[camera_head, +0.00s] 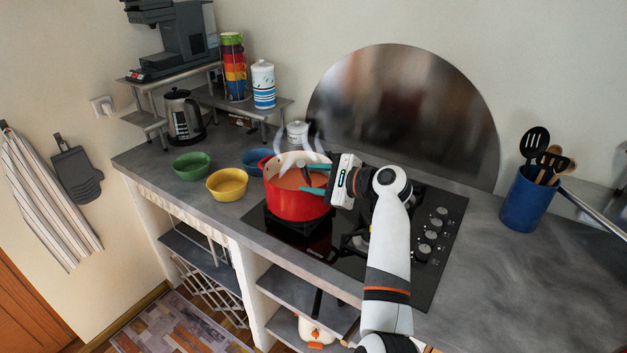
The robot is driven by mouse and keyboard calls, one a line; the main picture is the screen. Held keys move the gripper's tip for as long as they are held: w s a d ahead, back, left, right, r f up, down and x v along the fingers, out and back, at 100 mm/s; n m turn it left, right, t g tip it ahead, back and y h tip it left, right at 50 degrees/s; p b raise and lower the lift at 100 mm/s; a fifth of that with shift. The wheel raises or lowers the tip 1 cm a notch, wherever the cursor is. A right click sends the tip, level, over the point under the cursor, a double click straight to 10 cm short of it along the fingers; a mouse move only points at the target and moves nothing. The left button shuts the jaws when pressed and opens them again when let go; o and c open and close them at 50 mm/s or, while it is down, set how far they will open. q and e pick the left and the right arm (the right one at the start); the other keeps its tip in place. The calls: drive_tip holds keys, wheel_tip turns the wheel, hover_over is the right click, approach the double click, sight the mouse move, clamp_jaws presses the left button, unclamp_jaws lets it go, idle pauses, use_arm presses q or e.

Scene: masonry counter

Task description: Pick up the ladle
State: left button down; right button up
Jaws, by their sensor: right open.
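A red pot (297,204) with orange-brown contents stands on the left part of the black cooktop, and steam rises from it. A slim dark piece, which looks like the ladle's handle (304,173), sticks up inside the pot; its bowl is hidden. My right gripper (307,179) reaches in from the right over the pot's rim. Its two teal fingers are apart, one on the far side and one on the near side of that handle. I cannot tell whether they touch it. My left gripper is not in view.
Green (192,166), yellow (227,185) and blue (257,160) bowls stand left of the pot. A blue crock (526,203) with several utensils stands at the right. A kettle (184,117) and a small shelf (272,104) are at the back left.

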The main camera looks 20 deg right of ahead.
drive_tip(key=x, duration=0.3)
drive_tip(key=shift+w+a+f+p, duration=0.15)
drive_tip(key=shift+w+a+p, duration=0.1)
drive_tip(key=shift+p, duration=0.15)
drive_tip(key=shift+d, duration=0.1)
clamp_jaws()
